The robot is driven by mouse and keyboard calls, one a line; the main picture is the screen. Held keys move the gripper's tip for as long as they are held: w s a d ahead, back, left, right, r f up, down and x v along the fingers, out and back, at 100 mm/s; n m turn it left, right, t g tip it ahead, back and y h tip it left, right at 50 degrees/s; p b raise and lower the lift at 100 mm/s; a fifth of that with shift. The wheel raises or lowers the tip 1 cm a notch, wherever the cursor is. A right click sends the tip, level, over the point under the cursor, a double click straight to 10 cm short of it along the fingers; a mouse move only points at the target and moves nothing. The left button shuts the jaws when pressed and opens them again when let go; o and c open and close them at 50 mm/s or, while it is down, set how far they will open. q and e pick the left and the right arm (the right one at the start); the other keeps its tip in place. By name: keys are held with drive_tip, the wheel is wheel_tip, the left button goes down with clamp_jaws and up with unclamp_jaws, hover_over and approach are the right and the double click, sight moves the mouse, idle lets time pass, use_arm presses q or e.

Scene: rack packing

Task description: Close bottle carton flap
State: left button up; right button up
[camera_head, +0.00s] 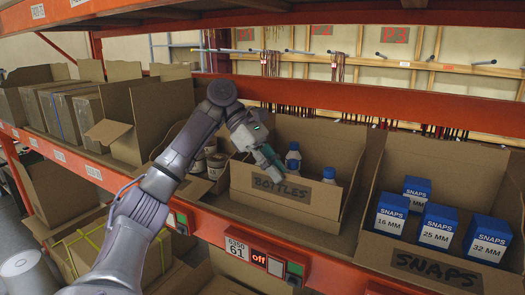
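The bottle carton (325,205) is a brown open-topped box on the orange shelf, with "BOTTLES" written on its front panel. Its tall back panel stands upright behind the contents. Two white bottles with blue caps show inside, one upper bottle (293,160) and one bottle at the right (328,175). My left gripper (272,164) hangs over the carton's left part, just behind the front panel's top edge, left of the bottles. Its fingers are small and partly merged in view, so their opening is unclear. Contact with the carton cannot be told. My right gripper is out of view.
A "SNAPS" carton (436,268) with several blue boxes stands close at the right. A carton with cans (217,163) stands at the left, partly behind my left arm. An orange upper shelf beam (400,104) runs above the cartons. The label rail (262,258) runs below.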

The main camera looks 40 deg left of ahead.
use_arm(q)
drive_tip(key=v, duration=1)
idle(0.8)
